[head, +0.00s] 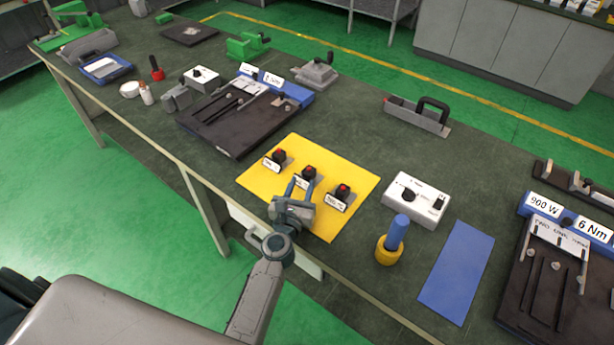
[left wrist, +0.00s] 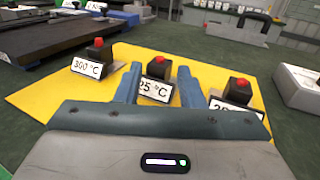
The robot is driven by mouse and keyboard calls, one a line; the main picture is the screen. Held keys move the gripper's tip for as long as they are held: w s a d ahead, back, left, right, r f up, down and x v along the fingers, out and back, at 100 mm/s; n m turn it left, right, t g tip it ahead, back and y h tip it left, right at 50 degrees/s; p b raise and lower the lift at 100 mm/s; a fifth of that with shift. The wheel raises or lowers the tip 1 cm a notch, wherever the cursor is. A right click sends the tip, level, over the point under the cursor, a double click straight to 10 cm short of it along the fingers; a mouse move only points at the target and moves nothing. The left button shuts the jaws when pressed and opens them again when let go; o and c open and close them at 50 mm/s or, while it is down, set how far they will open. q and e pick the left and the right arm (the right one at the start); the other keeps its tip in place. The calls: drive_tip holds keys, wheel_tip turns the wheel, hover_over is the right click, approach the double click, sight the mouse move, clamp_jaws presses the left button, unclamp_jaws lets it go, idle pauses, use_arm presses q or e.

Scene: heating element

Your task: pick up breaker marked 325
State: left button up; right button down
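Three black breakers with red tops and white labels stand in a row on a yellow mat (head: 350,170). The middle breaker (head: 309,172) shows "25 °C" in the left wrist view (left wrist: 157,70); its first digit is hidden by a finger. The left breaker (left wrist: 97,52) reads "300 °C". My right gripper is not in view.
A white control box (head: 415,200), a blue-and-yellow cylinder (head: 394,240) and a blue mat (head: 457,272) lie right of the yellow mat. A dark fixture plate (head: 230,130) lies behind left. A grey handled block (head: 417,116) stands farther back. Bare bench lies behind the mat.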

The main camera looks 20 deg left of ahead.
sight(309, 168)
use_arm(q)
drive_tip(key=w, duration=0.3)
drive_tip(key=shift+w+f, duration=0.1)
drive_tip(key=shift+f, duration=0.05)
drive_tip(key=w, duration=0.5)
drive_tip(key=shift+w+a+f+b, duration=0.1)
drive_tip(key=shift+f+b, duration=0.05)
drive_tip(key=shift+b, duration=0.15)
drive_tip(key=c, duration=0.3)
clamp_jaws()
